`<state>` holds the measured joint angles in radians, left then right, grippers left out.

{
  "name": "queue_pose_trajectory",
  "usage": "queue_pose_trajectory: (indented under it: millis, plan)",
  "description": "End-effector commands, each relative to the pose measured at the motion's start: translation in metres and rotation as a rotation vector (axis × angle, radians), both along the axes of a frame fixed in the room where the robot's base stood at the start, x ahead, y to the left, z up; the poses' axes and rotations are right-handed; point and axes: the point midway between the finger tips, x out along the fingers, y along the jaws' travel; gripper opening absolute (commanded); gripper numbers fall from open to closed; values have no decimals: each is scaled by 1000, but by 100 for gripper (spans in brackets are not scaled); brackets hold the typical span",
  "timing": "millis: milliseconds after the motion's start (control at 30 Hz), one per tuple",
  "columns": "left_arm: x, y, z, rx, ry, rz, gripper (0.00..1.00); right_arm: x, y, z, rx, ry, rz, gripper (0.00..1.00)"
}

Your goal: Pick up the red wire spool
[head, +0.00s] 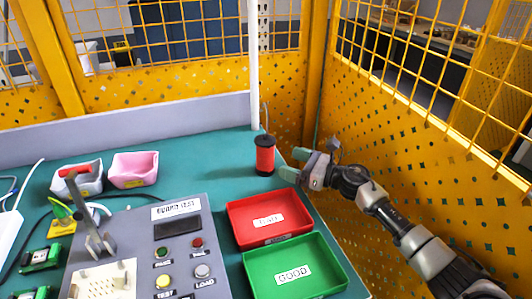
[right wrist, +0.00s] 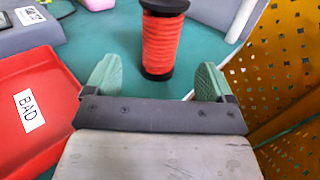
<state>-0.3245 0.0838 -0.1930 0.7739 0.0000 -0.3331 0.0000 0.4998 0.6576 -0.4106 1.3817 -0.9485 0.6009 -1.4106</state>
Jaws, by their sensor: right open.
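The red wire spool (head: 265,156) stands upright on the green table near its right back corner, with black end flanges. In the right wrist view the spool (right wrist: 163,45) is ahead of the jaws, roughly midway between the fingertips and apart from both. My right gripper (head: 301,168) is to the right of the spool, near the table's right edge. It is open and empty, and its two green fingers (right wrist: 158,80) are spread wide. My left gripper is not in view.
A red BAD tray (head: 240,236) and a green GOOD tray (head: 335,272) lie in front of the spool. A white post (head: 253,70) rises behind it. A grey test box (head: 140,240) is at left. Yellow fencing (head: 400,130) closes the right side.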

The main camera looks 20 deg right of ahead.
Motion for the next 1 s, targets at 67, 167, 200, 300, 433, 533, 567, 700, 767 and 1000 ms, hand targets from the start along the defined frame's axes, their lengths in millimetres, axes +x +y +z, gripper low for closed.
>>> queue_pose_trajectory:
  millis: [67,167,200,300,433,533,567,700,767,1000]
  plan:
    - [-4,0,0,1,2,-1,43,10,9,1,4,-1,-1,84]
    - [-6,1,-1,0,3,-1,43,16,16,1,2,-1,-2,84]
    - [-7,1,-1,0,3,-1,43,18,17,0,1,0,-2,84]
    - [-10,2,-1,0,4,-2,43,23,23,0,1,0,-2,84]
    - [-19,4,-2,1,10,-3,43,37,38,-2,4,0,-1,84]
    - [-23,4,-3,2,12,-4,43,47,47,-3,4,0,-1,84]
    - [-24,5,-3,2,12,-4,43,50,49,-4,4,1,-1,84]
    - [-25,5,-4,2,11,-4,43,55,55,-5,1,1,-1,84]
    - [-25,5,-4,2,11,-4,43,55,55,-5,0,0,-2,84]
    - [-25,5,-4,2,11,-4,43,55,55,-5,1,1,-2,69]
